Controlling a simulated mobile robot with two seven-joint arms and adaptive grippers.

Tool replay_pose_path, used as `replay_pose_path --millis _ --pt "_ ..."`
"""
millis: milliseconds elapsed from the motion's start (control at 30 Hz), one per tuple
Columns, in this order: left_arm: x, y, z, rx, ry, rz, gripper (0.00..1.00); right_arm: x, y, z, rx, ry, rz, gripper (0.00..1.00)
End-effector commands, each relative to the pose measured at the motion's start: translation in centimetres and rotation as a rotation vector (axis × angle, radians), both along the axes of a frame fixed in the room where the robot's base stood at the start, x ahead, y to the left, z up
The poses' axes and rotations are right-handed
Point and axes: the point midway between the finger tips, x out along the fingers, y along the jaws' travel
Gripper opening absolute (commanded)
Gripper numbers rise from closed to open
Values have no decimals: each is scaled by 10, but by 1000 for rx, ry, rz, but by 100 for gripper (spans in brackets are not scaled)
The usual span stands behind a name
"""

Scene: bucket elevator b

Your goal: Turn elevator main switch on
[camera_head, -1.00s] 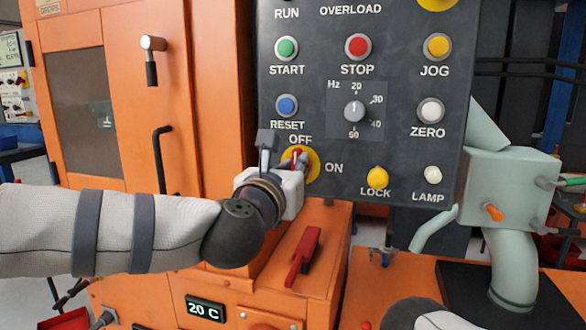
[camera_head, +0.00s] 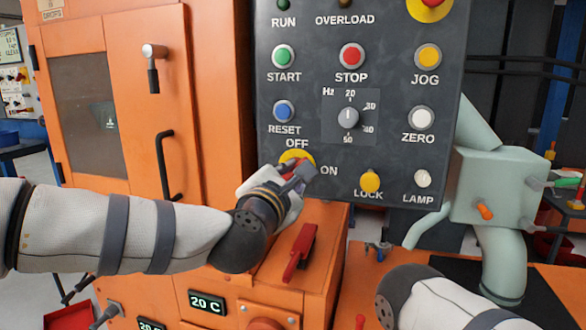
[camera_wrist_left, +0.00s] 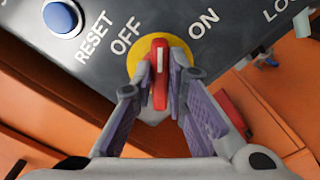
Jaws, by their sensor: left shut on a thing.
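The main switch is a red handle with a white line (camera_wrist_left: 160,92) on a round yellow plate (camera_head: 297,156), low on the dark control panel. OFF is printed above it and ON to its right. In the left wrist view the handle stands between the fingers of my left gripper (camera_wrist_left: 160,75), which is shut on it. The handle points diagonally, between OFF and ON. In the head view my left gripper (camera_head: 296,173) is tilted and hides most of the handle. My right gripper is out of view; only part of my right arm shows at the bottom.
The dark panel (camera_head: 385,165) carries several buttons, the Hz dial (camera_head: 348,118), a yellow LOCK knob (camera_head: 370,181) and a white LAMP (camera_head: 423,179). A red lever (camera_head: 302,249) stands just below my left gripper. A grey-green machine (camera_head: 492,185) is to the right.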

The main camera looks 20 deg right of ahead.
Motion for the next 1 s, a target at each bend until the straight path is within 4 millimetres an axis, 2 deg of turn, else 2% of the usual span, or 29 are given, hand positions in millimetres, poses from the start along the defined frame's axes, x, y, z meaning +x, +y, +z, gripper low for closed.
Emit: replay_pose_path --millis 500,1000 --pt "-2 -1 0 392 -267 1 0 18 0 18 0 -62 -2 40" --pt "-1 -1 -4 609 -413 1 0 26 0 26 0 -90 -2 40"
